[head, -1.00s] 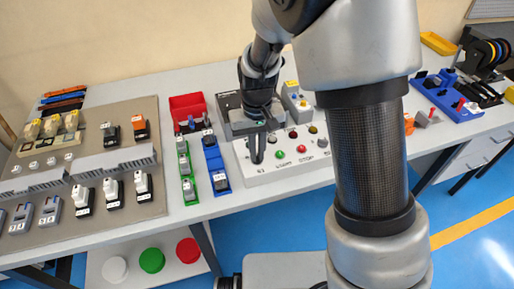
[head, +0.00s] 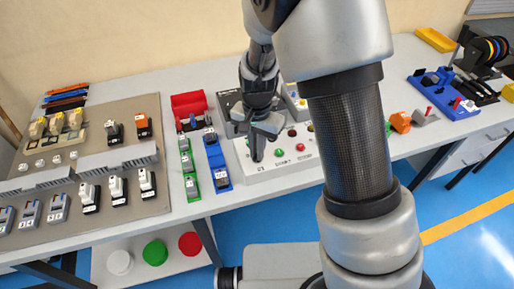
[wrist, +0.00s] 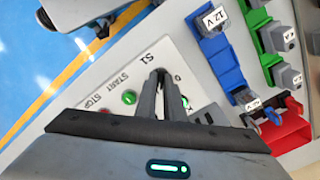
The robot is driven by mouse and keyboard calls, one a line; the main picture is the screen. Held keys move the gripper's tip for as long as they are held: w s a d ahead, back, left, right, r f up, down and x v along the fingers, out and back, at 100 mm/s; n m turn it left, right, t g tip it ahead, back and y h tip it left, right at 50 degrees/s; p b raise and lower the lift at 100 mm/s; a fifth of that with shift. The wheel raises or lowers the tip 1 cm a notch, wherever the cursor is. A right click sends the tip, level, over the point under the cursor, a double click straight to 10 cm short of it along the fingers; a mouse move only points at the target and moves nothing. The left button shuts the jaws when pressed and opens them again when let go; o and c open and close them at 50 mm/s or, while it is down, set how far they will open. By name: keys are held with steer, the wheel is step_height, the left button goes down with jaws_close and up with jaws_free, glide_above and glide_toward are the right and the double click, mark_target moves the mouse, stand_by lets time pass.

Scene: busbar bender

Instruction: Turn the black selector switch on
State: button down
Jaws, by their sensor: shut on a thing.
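The light grey control panel (head: 262,173) stands at the front of the bench, with labels S1, START and STOP. My gripper (head: 257,156) points down at the panel's left end, by the S1 label. In the wrist view my gripper's dark fingers (wrist: 159,78) are close together at the S1 position. They are shut on the black selector switch, which is mostly hidden between them, so its angle cannot be read. The green START button (wrist: 129,97) is beside the fingers, apart from them. The red STOP button (head: 300,147) lies further right.
A blue rail (head: 215,160) and a green rail (head: 188,165) with small grey blocks lie just left of the panel. A red bin (head: 189,103) is behind them. A board with several components (head: 95,230) fills the left. Orange and blue items stand at right.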

stand_by(0.3)
steer(key=c, duration=1.9)
jaws_free()
steer(key=shift+o, duration=0.2)
steer(key=shift+r, duration=0.15)
step_height(320, 180, up, 17)
steer(key=p, duration=0.2)
steer(key=shift+r, duration=0.15)
